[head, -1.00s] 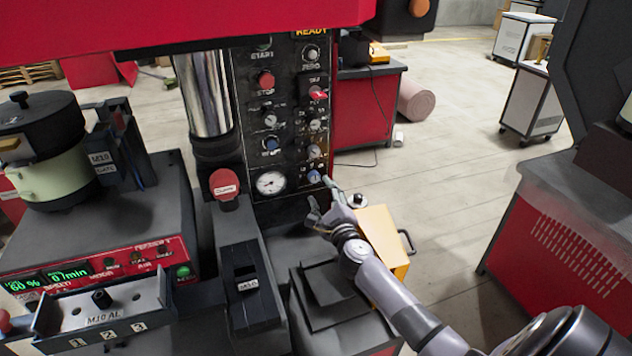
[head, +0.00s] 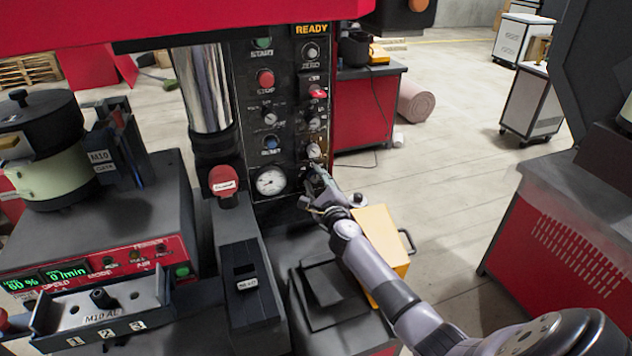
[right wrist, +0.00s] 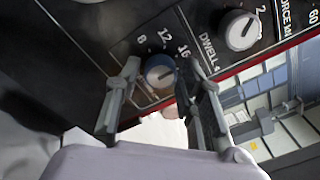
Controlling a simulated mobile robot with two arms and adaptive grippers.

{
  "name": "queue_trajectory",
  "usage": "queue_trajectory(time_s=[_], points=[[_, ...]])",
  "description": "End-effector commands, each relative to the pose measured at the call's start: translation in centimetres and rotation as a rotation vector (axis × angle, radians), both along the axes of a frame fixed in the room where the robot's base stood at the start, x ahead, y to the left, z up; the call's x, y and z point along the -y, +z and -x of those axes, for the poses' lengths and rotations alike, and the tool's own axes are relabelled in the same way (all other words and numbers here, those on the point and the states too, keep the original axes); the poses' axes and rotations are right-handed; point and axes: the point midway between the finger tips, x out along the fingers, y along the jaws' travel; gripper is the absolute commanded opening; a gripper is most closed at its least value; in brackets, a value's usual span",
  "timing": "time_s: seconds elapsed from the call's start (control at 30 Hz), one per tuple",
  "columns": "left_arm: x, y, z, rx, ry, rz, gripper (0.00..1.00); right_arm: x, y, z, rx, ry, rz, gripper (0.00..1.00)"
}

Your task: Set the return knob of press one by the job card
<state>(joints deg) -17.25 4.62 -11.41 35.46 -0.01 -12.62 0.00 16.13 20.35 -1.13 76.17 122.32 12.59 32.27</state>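The press's black control panel (head: 290,110) stands in the middle of the head view, with READY lit on top. My right gripper (head: 312,180) is at its lowest right knob and hides it in that view. In the right wrist view this blue-capped knob (right wrist: 160,72) has the numbers 8, 12 and 16 around it; its name is not readable. My right gripper (right wrist: 163,75) is open, with one finger on each side of the knob and a gap seeming to show beside it. I cannot make out a job card. My left gripper is not in view.
A white-topped knob (right wrist: 240,30) marked DWELL sits beside the blue one. A pressure gauge (head: 270,181) is left of my gripper, and a yellow box (head: 382,240) with a handle stands close under my right arm. Open floor lies to the right.

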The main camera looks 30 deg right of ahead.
Motion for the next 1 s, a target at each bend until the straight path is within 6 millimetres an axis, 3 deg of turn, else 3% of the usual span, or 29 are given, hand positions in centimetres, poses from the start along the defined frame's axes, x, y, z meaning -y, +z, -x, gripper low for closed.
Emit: queue_trajectory(time_s=[0.5, 1.0], points=[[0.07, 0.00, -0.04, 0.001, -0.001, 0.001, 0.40, -0.02, -0.02, 0.03, 0.000, 0.000, 0.000, 0.00], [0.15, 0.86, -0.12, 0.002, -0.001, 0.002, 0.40, -0.05, 0.06, 0.03, -0.038, 0.001, 0.150, 0.00]])
